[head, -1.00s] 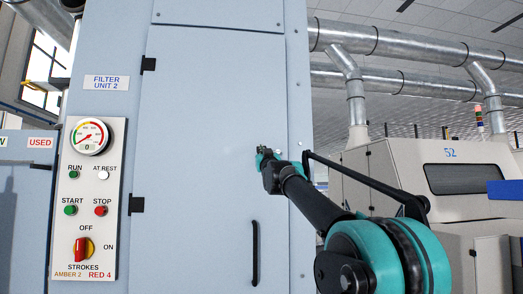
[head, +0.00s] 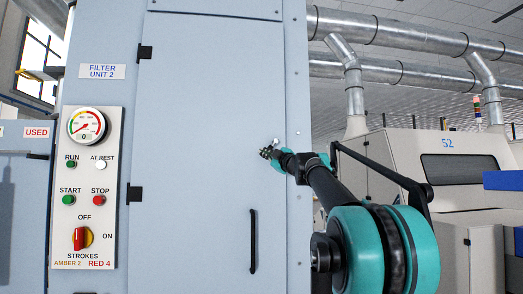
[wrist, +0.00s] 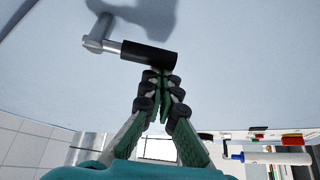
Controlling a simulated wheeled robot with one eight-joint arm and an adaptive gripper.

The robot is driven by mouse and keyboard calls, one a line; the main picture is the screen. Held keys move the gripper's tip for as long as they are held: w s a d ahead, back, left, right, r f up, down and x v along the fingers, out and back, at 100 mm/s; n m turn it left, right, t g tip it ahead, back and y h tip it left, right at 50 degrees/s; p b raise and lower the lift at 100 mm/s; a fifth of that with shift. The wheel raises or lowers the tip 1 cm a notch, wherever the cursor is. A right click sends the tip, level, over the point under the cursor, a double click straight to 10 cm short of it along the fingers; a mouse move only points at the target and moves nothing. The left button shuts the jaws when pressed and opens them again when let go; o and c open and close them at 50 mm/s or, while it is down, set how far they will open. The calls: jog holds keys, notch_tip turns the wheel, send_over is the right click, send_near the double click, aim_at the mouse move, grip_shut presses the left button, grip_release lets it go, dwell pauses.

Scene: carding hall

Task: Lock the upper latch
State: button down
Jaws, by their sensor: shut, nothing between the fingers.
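The upper latch (wrist: 150,52) shows in the wrist view as a silver pivot and arm with a black grip lying nearly crosswise, pointing right. My gripper (wrist: 162,76) is shut and empty, its dark fingertips just below the right part of the black grip in the picture. I cannot tell whether they touch it. In the head view my gripper (head: 267,153) is at the right edge of the tall pale blue door (head: 195,130) of Filter Unit 2. A small silver bit beside it may be the latch; the rest is hidden.
A black vertical door handle (head: 253,241) is below my gripper. A control panel (head: 90,190) with a gauge, lamps, buttons and a red switch is at the left. A beige machine marked 52 (head: 447,165) stands behind at the right.

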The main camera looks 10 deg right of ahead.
jog(key=d+n+g, duration=0.1)
jog(key=n, duration=0.1)
jog(key=d+f+n+g, duration=0.1)
jog(key=d+n, duration=0.1)
jog(key=d+f+n+g, duration=0.1)
jog(key=n, duration=0.1)
jog(key=shift+d+f+n+g, duration=0.15)
jog(key=shift+n+g, duration=0.15)
jog(key=shift+n, duration=0.1)
jog(key=shift+d, duration=0.1)
dwell(0.4)
jog(key=s+d, duration=0.1)
jog(key=s, duration=0.8)
jog(key=shift+s, duration=0.2)
dwell(0.6)
